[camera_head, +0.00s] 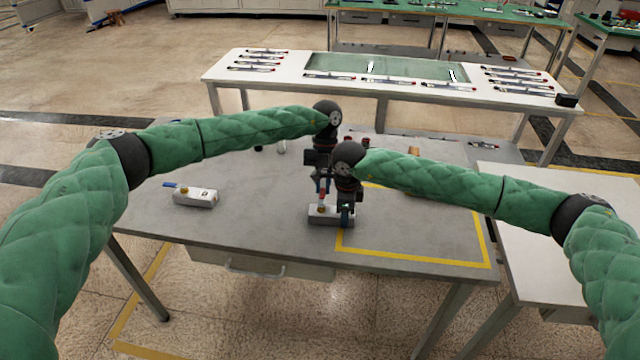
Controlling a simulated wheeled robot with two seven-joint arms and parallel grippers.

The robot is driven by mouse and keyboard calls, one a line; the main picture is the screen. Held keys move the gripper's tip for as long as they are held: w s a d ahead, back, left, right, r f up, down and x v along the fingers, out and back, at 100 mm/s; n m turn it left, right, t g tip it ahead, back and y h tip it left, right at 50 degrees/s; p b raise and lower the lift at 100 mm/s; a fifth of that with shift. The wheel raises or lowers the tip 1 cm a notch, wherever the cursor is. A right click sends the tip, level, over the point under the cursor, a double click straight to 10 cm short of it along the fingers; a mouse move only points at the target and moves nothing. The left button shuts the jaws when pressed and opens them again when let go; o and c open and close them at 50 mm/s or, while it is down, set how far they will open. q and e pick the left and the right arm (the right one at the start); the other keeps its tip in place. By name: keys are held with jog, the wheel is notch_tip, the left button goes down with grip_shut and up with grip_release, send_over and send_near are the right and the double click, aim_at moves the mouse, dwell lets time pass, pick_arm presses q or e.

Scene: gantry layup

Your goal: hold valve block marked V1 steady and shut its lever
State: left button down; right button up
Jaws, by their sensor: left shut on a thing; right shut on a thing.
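A grey valve block (318,218) sits on the grey table, near the left edge of a yellow-taped area. Its red lever (322,196) seems to stand up from its top; the marking is too small to read. My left gripper (321,187) is behind and above the block, shut on what looks like the lever. My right gripper (346,216) reaches down over the block's right end and is shut on the block. The fingers hide part of the block and lever. A second valve block (199,198) with a blue lever (172,185) lies apart to the left.
The grey table (260,235) is clear between the two blocks and in the yellow-taped area (420,255) at right. Small items stand behind my arms, partly hidden. A white bench (300,91) with several tools stands behind; a white table (560,260) adjoins at right.

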pick_arm(q)
jog(key=c, duration=1.4)
grip_release()
jog(key=v, duration=1.2)
jog(key=shift+s+d, duration=0.1)
pick_arm(e)
jog(key=o, duration=1.3)
